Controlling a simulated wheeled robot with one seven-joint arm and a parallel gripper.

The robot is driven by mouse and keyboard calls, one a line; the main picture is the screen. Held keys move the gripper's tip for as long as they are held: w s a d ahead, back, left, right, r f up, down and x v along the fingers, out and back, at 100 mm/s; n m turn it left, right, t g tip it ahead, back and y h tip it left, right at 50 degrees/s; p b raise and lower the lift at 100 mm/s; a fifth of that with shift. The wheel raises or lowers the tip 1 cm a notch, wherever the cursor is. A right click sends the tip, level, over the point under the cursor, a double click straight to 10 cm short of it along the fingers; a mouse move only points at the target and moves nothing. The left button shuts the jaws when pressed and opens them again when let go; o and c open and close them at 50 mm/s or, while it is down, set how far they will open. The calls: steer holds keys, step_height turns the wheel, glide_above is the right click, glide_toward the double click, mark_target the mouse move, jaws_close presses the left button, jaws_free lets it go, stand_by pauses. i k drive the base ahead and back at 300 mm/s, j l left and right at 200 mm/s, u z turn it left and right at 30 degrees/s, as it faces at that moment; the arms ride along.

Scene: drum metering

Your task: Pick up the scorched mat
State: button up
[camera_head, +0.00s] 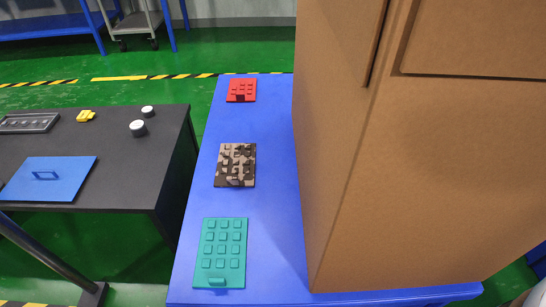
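The scorched mat (236,166) appears to be the brown, black-blotched studded mat in the middle of the left strip of the blue table (271,185). It lies flat, with a raised tab at its front edge. A red studded mat (241,90) lies behind it and a larger teal studded mat (221,253) lies in front of it, both apart from it. My gripper is not in the head view.
A large cardboard box (390,160) covers most of the blue table on the right. A black table (130,140) at left holds a blue plate with a handle (48,178), a dark tray (28,123), a yellow piece (86,116) and two white-topped knobs (137,128).

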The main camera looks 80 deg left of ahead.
mark_target(237, 162)
steer(key=u, duration=3.3)
